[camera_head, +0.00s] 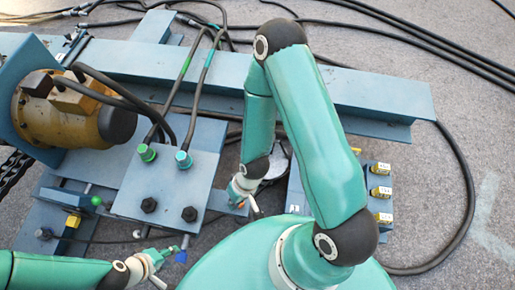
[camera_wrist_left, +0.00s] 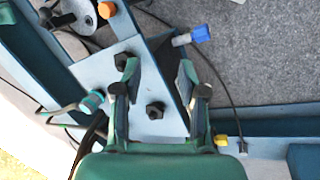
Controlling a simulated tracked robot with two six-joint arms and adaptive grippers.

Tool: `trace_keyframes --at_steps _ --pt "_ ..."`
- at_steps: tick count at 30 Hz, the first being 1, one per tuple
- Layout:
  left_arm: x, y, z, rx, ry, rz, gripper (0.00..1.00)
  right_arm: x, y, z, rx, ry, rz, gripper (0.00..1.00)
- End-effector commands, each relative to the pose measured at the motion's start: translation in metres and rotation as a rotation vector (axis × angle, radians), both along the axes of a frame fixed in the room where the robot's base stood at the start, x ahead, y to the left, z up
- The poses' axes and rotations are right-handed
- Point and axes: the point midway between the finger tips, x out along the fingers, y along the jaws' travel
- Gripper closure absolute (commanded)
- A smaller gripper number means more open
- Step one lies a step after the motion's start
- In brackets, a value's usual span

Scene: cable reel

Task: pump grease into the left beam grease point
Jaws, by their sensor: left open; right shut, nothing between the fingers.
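My left gripper (camera_head: 168,265) is open and empty at the lower left; its spread fingers (camera_wrist_left: 160,85) show over the bolted blue block in its wrist view. A small yellow fitting (camera_head: 73,220) sits on the left blue beam, left of this gripper; it also shows in the wrist view (camera_wrist_left: 222,140). I cannot tell for sure that it is the grease point. A blue-capped fitting (camera_head: 181,257) is close by the left fingertips; in the wrist view (camera_wrist_left: 201,33) it has a grey stem. My right gripper (camera_head: 250,205) is shut and empty, near a small orange cap (camera_wrist_left: 107,9).
The blue block (camera_head: 135,190) carries black bolts, a green fitting (camera_head: 147,152) and a teal fitting (camera_head: 183,159) with hoses. A yellow motor (camera_head: 65,110) stands at the left. Black cables (camera_head: 468,190) lie on the grey floor.

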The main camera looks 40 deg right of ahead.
Motion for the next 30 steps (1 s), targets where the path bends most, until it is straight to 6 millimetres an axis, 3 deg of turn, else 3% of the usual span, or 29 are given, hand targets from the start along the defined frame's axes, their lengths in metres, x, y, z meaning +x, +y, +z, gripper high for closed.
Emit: trace_keyframes --at_steps 7,11,14,17,20,23,27,30 --pt "0.0 0.0 0.0 0.0 0.001 0.0 0.57 -0.001 0.0 0.0 0.0 0.001 0.0 1.0" --pt "0.0 0.0 -0.006 0.0 0.001 0.0 0.35 0.005 -0.002 -0.005 0.001 -0.006 0.015 1.0" --pt "0.0 0.0 -0.021 0.0 0.0 0.0 0.33 0.021 -0.004 -0.02 0.004 -0.021 0.066 1.0" --pt "0.0 0.0 -0.046 0.0 0.0 0.0 0.33 0.048 -0.018 -0.042 0.002 -0.043 0.174 1.0" --pt "0.0 0.0 -0.077 0.0 0.001 0.0 0.33 0.083 -0.048 -0.064 -0.019 -0.068 0.327 1.0" --pt "-0.001 0.0 -0.108 0.0 0.001 0.0 0.33 0.115 -0.092 -0.077 -0.062 -0.075 0.496 1.0" --pt "-0.001 0.0 -0.144 0.0 0.001 0.0 0.33 0.143 -0.162 -0.076 -0.134 -0.043 0.695 1.0" --pt "-0.001 0.0 -0.16 0.0 0.0 0.0 0.33 0.15 -0.203 -0.067 -0.174 -0.004 0.791 1.0"
